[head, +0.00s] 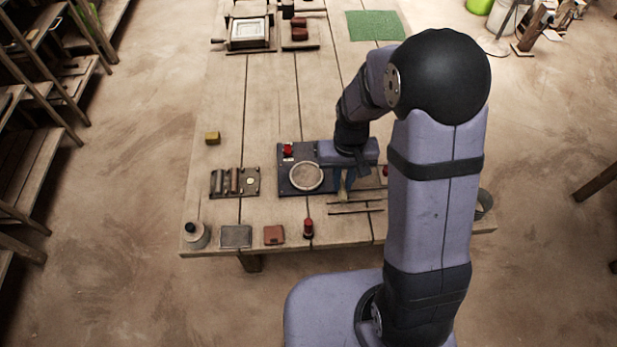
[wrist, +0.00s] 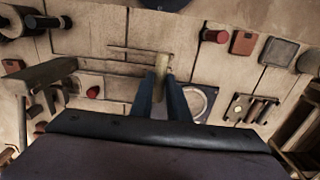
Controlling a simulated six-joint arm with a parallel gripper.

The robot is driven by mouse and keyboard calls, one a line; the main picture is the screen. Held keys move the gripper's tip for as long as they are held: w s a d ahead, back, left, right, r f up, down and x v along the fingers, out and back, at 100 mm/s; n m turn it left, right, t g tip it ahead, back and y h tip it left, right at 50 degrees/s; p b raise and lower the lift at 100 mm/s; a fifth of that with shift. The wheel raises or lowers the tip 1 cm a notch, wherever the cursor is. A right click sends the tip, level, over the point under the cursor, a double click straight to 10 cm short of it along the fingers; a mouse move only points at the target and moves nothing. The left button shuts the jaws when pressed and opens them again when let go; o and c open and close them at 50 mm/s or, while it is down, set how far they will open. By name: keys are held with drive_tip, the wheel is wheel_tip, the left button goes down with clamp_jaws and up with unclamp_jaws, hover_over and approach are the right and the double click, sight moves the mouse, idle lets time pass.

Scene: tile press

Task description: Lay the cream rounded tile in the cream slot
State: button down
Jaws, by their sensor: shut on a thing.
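My gripper (head: 343,186) is shut on a cream tile (head: 342,196), held on edge between its fingertips above the table's near middle. In the wrist view the tile (wrist: 162,66) stands between the two blue fingers of my gripper (wrist: 160,84); the fingers hide part of it. Thin dark rails (head: 357,210) lie just below and right of the tile in the head view, and beyond its tip in the wrist view (wrist: 130,54). I cannot tell which opening is the cream slot. The dark press plate (head: 287,188) with a pale round disc (head: 306,177) is left of my gripper.
A board with dark bars (head: 235,182) lies left of the press. A grey block (head: 236,236), a terracotta block (head: 273,235) and a red-topped piece (head: 308,228) line the near edge. A yellow block (head: 212,138) is farther left. The table's middle behind the press is clear.

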drive_tip(key=shift+w+a+f, duration=0.1)
drive_tip(key=shift+w+a, duration=0.25)
drive_tip(key=shift+w, duration=0.1)
drive_tip(key=w+a+b, duration=0.1)
drive_tip(key=w+a, duration=0.1)
drive_tip(key=a, duration=0.1)
drive_tip(key=w+a+b, duration=0.1)
drive_tip(key=w+a, duration=0.1)
drive_tip(key=a, duration=0.1)
drive_tip(key=w+a+b, duration=0.1)
drive_tip(key=w+a, duration=0.2)
drive_tip(key=shift+a+f+b, duration=0.2)
drive_tip(key=shift+f+b, duration=0.1)
drive_tip(key=shift+f, duration=0.05)
drive_tip(key=b, duration=0.3)
hover_over(250, 181)
drive_tip(key=shift+f+p, duration=0.65)
drive_tip(key=shift+f, duration=3.9)
drive_tip(key=shift+f, duration=0.15)
drive_tip(key=c, duration=1.7)
unclamp_jaws()
